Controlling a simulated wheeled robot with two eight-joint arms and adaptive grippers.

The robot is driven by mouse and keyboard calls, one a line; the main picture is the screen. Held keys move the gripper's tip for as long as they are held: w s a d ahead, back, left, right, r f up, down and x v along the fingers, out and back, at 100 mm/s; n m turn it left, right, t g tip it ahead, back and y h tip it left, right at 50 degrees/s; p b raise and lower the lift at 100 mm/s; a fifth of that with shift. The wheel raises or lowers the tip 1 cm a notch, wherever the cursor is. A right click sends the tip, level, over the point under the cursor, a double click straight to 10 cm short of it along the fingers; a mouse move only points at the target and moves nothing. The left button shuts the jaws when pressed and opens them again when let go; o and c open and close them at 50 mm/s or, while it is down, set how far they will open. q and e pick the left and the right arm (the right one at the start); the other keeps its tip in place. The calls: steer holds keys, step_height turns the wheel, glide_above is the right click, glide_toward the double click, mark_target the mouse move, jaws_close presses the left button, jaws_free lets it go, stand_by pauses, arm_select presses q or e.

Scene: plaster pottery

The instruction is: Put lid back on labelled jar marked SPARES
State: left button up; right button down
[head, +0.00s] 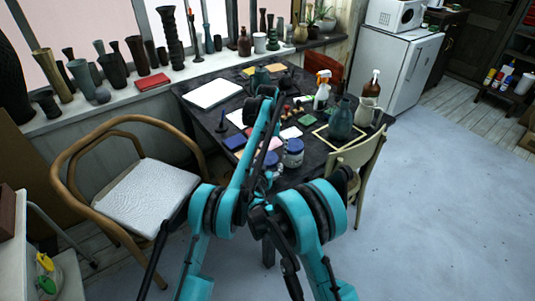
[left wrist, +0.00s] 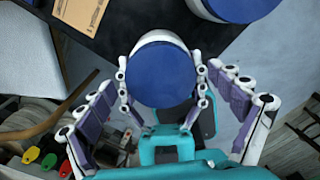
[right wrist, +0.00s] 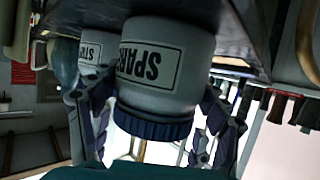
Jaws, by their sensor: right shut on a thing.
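The SPARES jar (right wrist: 166,62) is white with a black-framed label, upside down in the right wrist view. Its blue ribbed lid (right wrist: 152,128) is at the mouth; I cannot tell whether it is fully seated. In the left wrist view the lid (left wrist: 160,76) shows from above, with the white rim around it. My right gripper (right wrist: 155,115) is shut on the lid, a finger on either side. My left gripper (left wrist: 163,85) is open, its fingers spread wide and apart from the lid. In the head view the jar (head: 271,172) and both grippers are mostly hidden by my arms.
A second blue-lidded jar (head: 293,153) stands close beside, its label starting "STO" (right wrist: 90,52). A teal vase (head: 341,120), spray bottle (head: 322,94) and flat pieces crowd the dark table (head: 195,92). Chairs stand at left (head: 150,185) and right (head: 358,155).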

stand_by(0.3)
jaws_free()
steer(key=v, duration=1.2)
